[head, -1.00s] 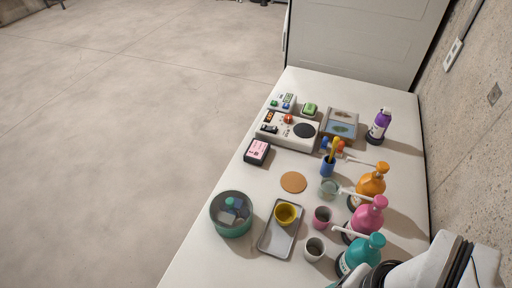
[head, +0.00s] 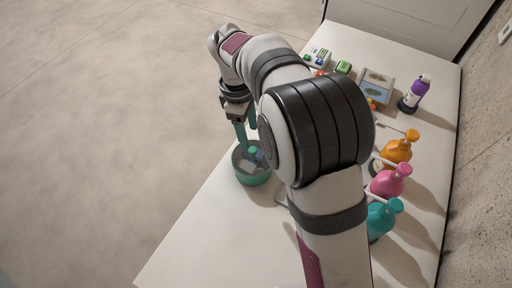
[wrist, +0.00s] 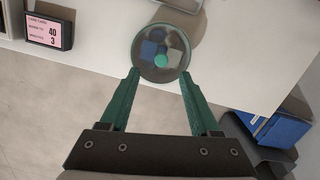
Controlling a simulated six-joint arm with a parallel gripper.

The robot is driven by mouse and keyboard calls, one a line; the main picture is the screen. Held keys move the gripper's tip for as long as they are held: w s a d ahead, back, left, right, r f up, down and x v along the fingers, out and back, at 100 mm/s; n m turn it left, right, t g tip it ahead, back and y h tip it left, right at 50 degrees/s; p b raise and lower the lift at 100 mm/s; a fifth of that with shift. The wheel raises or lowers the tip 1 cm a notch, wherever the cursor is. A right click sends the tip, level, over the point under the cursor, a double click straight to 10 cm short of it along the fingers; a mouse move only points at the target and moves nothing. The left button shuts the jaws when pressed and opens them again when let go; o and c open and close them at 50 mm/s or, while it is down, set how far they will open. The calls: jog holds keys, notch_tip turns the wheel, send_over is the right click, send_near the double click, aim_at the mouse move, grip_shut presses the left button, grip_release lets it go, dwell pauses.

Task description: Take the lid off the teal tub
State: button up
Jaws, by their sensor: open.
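The teal tub (head: 254,179) stands near the left edge of the white table in the head view. It is round, with a see-through lid (wrist: 161,40) on top; blue and pale things show through it. A small teal knob (wrist: 161,61) sits near the lid's middle, also visible in the head view (head: 253,150). My gripper (head: 247,137) is above the tub, pointing down, with its teal fingers apart and nothing between them. In the wrist view, the fingertips (wrist: 159,73) lie on either side of the tub's near part. Contact cannot be told.
My arm hides much of the table's middle. Teal (head: 382,218), pink (head: 389,183) and orange (head: 398,150) pump bottles stand along the right, a purple one (head: 415,93) farther back. A dark card holder (wrist: 49,31) is at upper left in the wrist view. Open floor lies left.

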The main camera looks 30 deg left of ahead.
aim_at(252, 149)
jog(key=f, duration=0.4)
jog(key=d+f, duration=0.1)
jog(key=f, duration=0.1)
jog(key=shift+f, duration=0.2)
grip_shut()
